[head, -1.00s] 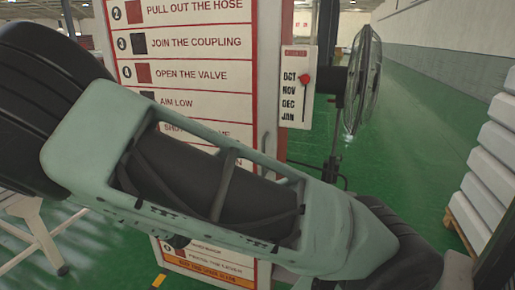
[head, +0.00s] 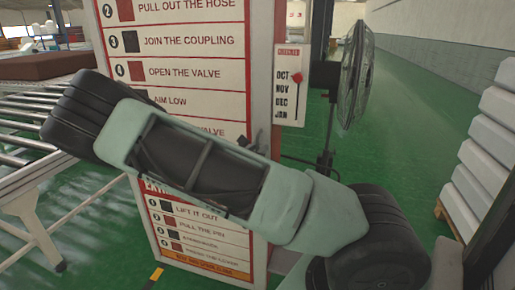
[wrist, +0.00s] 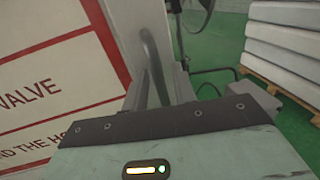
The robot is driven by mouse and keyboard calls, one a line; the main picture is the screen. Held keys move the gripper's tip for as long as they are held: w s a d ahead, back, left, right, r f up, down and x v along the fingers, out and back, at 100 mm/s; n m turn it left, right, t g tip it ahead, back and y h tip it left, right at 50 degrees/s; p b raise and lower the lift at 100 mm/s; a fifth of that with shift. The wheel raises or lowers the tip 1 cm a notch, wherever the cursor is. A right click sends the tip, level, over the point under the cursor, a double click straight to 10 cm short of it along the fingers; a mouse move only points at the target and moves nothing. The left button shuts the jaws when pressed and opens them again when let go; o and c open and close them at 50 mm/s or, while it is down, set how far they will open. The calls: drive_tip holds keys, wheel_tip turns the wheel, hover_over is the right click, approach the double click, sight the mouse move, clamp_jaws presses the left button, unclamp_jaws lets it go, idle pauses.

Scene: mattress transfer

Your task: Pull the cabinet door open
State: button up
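The cabinet is a tall white panel with red borders and printed instructions (head: 190,72); its door looks closed in the head view. A grey curved bar handle (wrist: 152,62) stands off the cabinet's edge in the wrist view. My gripper (head: 258,142) is at the handle's height near the cabinet's right edge, partly hidden behind my arm in the head view. In the wrist view its fingers (wrist: 160,88) look apart, with the handle's lower part between or just beyond them; I cannot tell whether they touch it.
A fan on a stand (head: 352,75) is right of the cabinet. A pallet with stacked white mattresses (head: 488,160) stands at the right. A roller conveyor (head: 35,195) with a brown slab (head: 45,64) is at the left. Green floor is open behind the fan.

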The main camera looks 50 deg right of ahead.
clamp_jaws()
